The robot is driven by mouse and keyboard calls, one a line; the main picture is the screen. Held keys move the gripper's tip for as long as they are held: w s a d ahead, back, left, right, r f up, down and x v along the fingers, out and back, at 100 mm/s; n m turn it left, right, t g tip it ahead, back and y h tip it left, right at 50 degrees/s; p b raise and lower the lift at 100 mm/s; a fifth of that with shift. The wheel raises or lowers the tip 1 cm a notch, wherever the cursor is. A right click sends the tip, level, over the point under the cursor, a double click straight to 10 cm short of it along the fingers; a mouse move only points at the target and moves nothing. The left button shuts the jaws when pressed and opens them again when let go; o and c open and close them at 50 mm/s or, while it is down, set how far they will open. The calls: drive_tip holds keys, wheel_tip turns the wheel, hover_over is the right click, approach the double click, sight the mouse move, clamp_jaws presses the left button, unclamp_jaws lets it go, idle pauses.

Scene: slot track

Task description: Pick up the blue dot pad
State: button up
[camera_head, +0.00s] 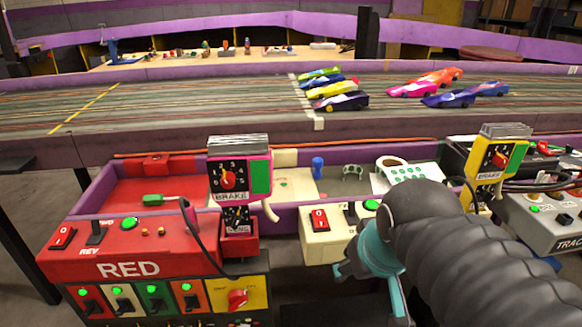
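A small blue upright object (317,167) stands in the light-coloured tray section behind the control boxes, near the middle of the view. It is the only small blue item in that tray; it is too small to tell whether it is a dot pad. My gripper (368,293) has teal fingers and is at the lower right of centre, in front of the cream control box and nearer to the camera than the blue object. Its two fingers are spread apart, with nothing seen between them. My dark ribbed arm hides part of the area on the right.
A red box (130,247), a cream box (330,244) and upright hand controllers (240,172) stand in front. Toy cars (333,90) sit on the track behind.

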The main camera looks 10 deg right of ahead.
drive_tip(key=w+r+n+g, duration=0.2)
drive_tip(key=w+r+n, duration=0.4)
drive_tip(key=w+r, duration=0.8)
drive_tip(key=n+g+b, duration=0.3)
drive_tip(key=n, duration=0.5)
hover_over(319, 159)
drive_tip(key=f, duration=0.7)
drive_tip(key=shift+s+a, duration=0.1)
drive_tip(key=shift+a, duration=0.1)
drive_tip(key=shift+w+d+f+b, duration=0.1)
drive_tip(key=shift+f+b, duration=0.2)
drive_tip(key=shift+f, duration=1.15)
drive_tip(key=shift+w+d+f+b, duration=0.1)
drive_tip(key=shift+f+b, duration=0.2)
drive_tip(key=shift+f, duration=1.15)
clamp_jaws()
